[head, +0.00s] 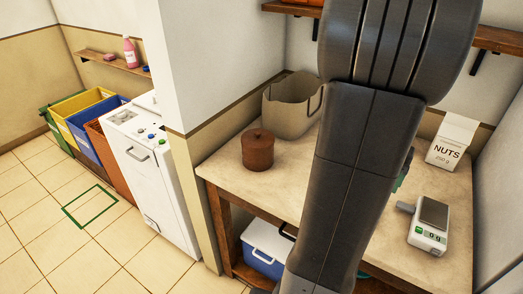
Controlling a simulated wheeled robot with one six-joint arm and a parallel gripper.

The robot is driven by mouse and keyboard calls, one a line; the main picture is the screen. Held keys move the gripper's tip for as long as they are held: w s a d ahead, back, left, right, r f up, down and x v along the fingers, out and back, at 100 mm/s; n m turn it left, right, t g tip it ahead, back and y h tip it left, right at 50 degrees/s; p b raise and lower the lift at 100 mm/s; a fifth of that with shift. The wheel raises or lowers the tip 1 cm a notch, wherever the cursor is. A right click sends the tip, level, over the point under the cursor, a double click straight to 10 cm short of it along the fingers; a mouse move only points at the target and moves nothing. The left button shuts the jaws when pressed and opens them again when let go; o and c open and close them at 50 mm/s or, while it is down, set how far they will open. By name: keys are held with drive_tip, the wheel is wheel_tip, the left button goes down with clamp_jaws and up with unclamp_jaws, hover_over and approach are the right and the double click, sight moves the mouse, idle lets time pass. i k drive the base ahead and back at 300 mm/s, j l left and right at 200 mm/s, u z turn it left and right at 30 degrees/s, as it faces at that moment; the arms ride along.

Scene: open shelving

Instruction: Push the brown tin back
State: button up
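The brown tin (258,150) is a round, lidded container with a small knob on top. It stands upright on the pale worktop (228,175), near the left end and set in from the front edge. My arm's dark links cross the middle of the head view to the right of the tin, with a clear gap between. My gripper is not visible in this view.
A beige bin (290,106) stands behind the tin, to its right. A NUTS carton (452,142) and a scale (430,224) are on the right of the worktop. A blue-and-white cooler (266,243) sits below.

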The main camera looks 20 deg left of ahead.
sight(254, 161)
drive_tip(key=k, duration=1)
